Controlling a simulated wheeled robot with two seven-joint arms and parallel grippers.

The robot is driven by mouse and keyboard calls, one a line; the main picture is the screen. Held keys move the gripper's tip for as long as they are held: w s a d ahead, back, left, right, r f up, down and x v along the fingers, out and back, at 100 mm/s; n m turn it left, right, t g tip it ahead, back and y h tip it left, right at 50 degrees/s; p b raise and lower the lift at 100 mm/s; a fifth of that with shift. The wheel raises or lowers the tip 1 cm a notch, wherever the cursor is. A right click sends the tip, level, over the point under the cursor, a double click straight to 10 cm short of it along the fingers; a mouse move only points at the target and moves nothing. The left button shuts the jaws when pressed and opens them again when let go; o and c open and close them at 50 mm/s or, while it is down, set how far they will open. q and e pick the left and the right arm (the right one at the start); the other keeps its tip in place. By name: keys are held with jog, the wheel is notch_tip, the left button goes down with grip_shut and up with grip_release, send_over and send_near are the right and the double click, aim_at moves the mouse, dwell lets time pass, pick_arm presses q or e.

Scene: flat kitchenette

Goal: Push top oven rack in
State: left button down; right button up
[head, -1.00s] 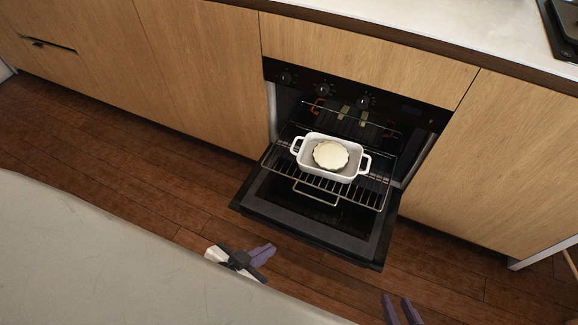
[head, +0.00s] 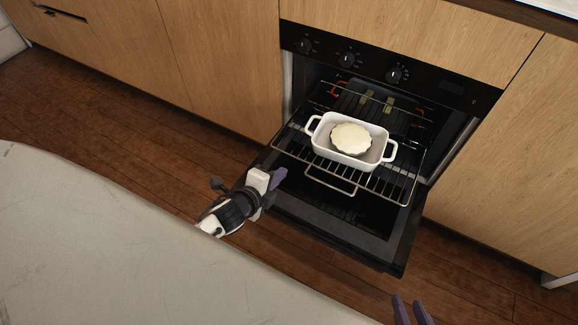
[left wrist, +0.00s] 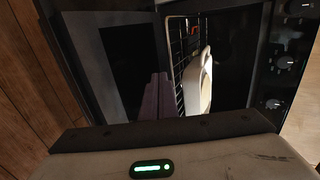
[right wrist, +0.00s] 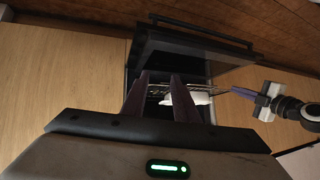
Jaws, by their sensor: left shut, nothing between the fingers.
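The top oven rack (head: 385,188) is a wire rack pulled out over the lowered oven door (head: 340,233). A white two-handled dish (head: 320,138) with a round pale pie (head: 351,138) sits on it. My left gripper (head: 280,177) is shut and empty, to the left of the rack's front handle and apart from it. In the left wrist view its fingers (left wrist: 158,92) point toward the rack and dish (left wrist: 200,80). My right gripper (head: 412,310) is at the bottom edge, open and empty; its parted fingers (right wrist: 160,90) show in the right wrist view.
The oven (head: 400,75) stands between wooden cabinet fronts (head: 215,60). A pale counter (head: 120,240) fills the lower left, under my left arm. Wooden floor (head: 110,110) lies between the counter and the cabinets.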

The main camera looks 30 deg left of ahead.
pick_arm(q)
jog(key=shift+w+d+f+b, duration=0.1)
jog(key=shift+w+f+b, duration=0.1)
jog(key=shift+w, duration=0.75)
jog(key=shift+w+a+f+b, duration=0.1)
jog(key=shift+w+f+b, duration=0.1)
jog(key=shift+w, duration=0.8)
jog(key=shift+w+d+f+b, duration=0.1)
jog(key=shift+w+f+b, duration=0.1)
jog(key=shift+w, duration=0.75)
jog(key=shift+r, duration=0.1)
